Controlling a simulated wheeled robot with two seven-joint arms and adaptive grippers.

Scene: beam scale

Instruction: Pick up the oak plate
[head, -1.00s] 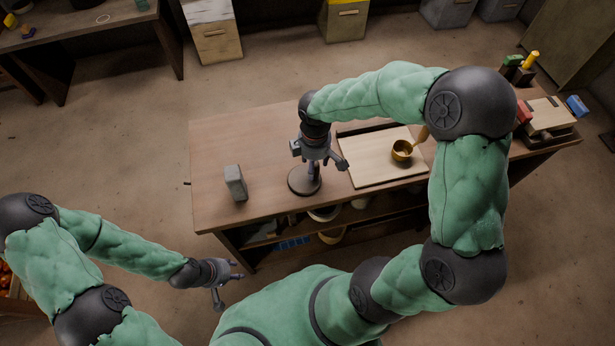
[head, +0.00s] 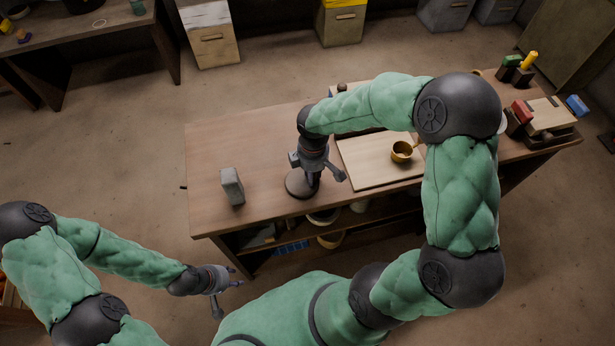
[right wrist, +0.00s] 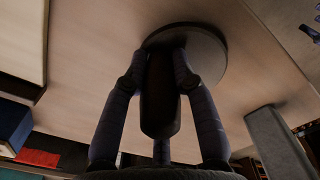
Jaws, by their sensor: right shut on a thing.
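In the right wrist view the disc (right wrist: 208,50) carries a dark upright handle (right wrist: 160,100). My right gripper (head: 316,172) is above the disc, its fingers (right wrist: 160,65) around the handle and shut on it. The disc looks to rest on the bench; a small gap beneath cannot be ruled out. My left gripper (head: 228,285) hangs off the bench's front left, empty, with its fingers apart.
A grey block (head: 232,186) stands left of the disc. A light board (head: 370,172) with a brass cup (head: 402,152) lies to its right. Coloured blocks and a box (head: 548,112) are at the right end.

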